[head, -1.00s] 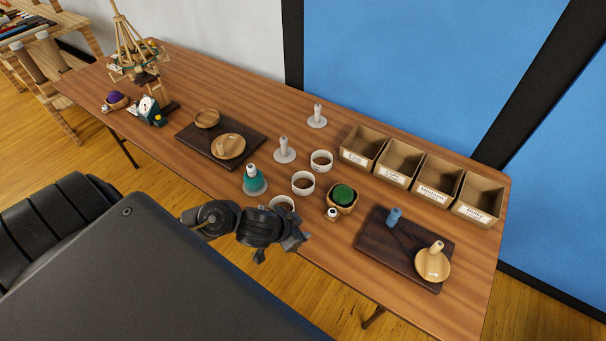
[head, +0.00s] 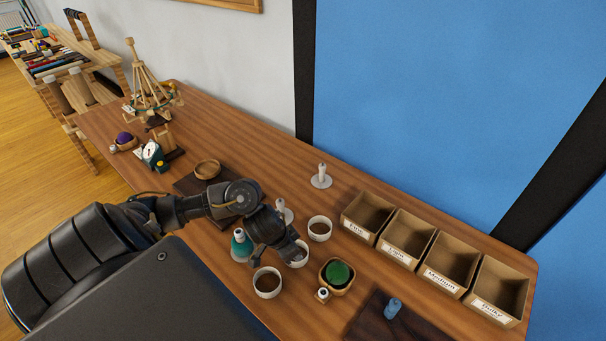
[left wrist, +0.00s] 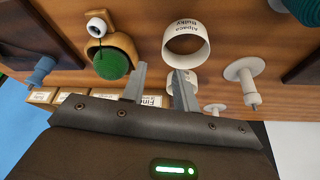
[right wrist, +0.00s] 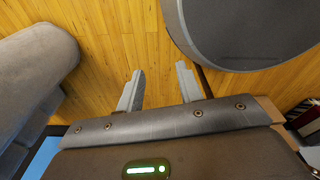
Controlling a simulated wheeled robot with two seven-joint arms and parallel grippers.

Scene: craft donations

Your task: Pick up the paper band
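Three white paper bands stand on the table in the head view: a near one (head: 267,292), a middle one (head: 297,264) partly covered by my left gripper, and a far one (head: 320,237). My left gripper (head: 288,252) hangs over the middle band. In the left wrist view a band printed "Alpaca Bulky" (left wrist: 187,47) sits just beyond the open, empty fingers (left wrist: 158,84). Another band shows partly between and behind the fingers. My right gripper (right wrist: 157,84) is open and empty above the wooden floor, outside the head view.
A wooden bowl with green yarn (head: 337,273) is right of the bands. A teal cone (head: 241,248) and a grey spindle (head: 321,180) stand nearby. Labelled cardboard bins (head: 407,240) line the back right. A dark board with a blue spool (head: 392,309) lies front right.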

